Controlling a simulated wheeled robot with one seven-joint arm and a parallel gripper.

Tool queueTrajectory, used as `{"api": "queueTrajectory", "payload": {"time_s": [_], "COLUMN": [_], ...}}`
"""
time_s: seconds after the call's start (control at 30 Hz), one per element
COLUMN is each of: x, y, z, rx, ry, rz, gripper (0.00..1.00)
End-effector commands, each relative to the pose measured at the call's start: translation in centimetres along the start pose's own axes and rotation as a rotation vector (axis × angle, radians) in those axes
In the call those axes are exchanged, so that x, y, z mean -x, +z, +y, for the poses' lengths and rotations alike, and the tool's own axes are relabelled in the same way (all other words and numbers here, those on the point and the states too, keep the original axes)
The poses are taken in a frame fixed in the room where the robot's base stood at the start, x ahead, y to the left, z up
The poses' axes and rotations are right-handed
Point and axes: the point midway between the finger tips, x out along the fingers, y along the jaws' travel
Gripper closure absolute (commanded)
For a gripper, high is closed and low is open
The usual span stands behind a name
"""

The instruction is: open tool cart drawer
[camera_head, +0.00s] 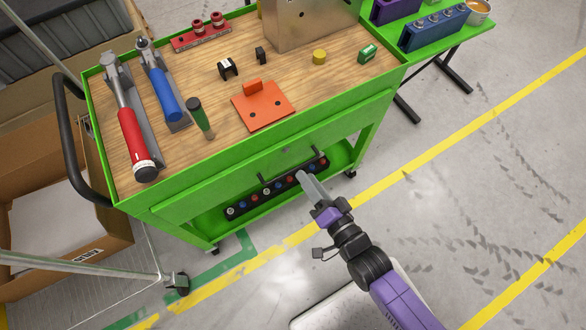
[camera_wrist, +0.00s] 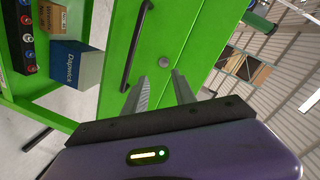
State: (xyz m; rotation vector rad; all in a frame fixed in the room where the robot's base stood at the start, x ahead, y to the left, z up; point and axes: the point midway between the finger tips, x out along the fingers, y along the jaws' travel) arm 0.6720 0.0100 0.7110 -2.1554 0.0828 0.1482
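The green tool cart (camera_head: 100,90) has a wooden top and a green drawer front (camera_head: 230,180) on its near side. The drawer looks shut. A black bar handle (camera_head: 290,167) runs along the drawer front; it also shows in the wrist view (camera_wrist: 131,50), left of my fingers. A round grey lock or knob (camera_wrist: 165,61) sits on the green front just beyond the fingertips. My gripper (camera_head: 302,176) is in front of the drawer, close to the handle. In the wrist view my gripper (camera_wrist: 159,76) is open, its two grey fingers apart with nothing visible between them.
The cart top carries a red-handled tool (camera_head: 132,130), a blue-handled tool (camera_head: 165,95) and an orange plate (camera_head: 263,105). A lower shelf holds a dark strip of coloured pieces (camera_head: 245,202). A cardboard box (camera_head: 50,200) stands at left. The floor at right is clear.

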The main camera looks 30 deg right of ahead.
Motion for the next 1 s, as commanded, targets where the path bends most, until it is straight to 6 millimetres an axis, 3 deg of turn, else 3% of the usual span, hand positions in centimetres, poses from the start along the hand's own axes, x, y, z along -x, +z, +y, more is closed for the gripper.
{"api": "queueTrajectory", "payload": {"time_s": [0.1, 0.2, 0.33, 0.53, 1.0], "x": [-1.7, -1.1, -1.0, -2.0, -8.2], "y": [1.9, 3.2, 3.3, 3.3, 3.5], "z": [2.6, 4.3, 4.5, 4.5, 4.8], "rx": [-0.248, -0.413, -0.544, -0.591, -0.587], "ry": [0.029, 0.062, 0.063, 0.061, 0.062], "rz": [-0.017, -0.028, -0.023, -0.020, -0.021], "gripper": [0.68, 0.68, 0.68, 0.68, 0.68]}}
